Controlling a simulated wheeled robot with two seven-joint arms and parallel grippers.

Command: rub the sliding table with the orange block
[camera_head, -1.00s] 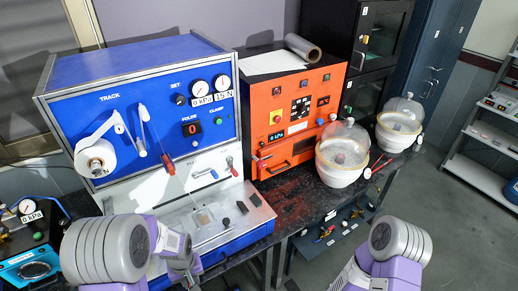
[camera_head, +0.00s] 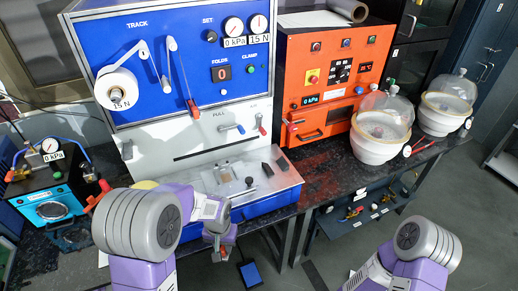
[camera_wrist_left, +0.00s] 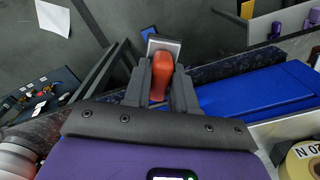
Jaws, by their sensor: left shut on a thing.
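My left gripper (camera_head: 220,248) is in front of the blue front edge of the bench machine. In the left wrist view the left gripper (camera_wrist_left: 161,85) is shut on the orange block (camera_wrist_left: 162,74), a rounded orange piece with a grey square end. In the head view only a small red-orange bit of it (camera_head: 222,259) shows below my wrist. The sliding table (camera_head: 205,180) appears to be the pale flat bed at the foot of the blue machine, with a small plate and dark pieces on it. The block is apart from that bed. My right gripper is out of view.
The blue machine (camera_head: 140,60) rises behind the bed. An orange machine (camera_head: 300,70) and two glass-domed pots (camera_head: 380,128) stand to its right. A blue pump box with a gauge (camera_head: 50,205) is at left. Grey floor (camera_head: 330,270) lies in front of the bench.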

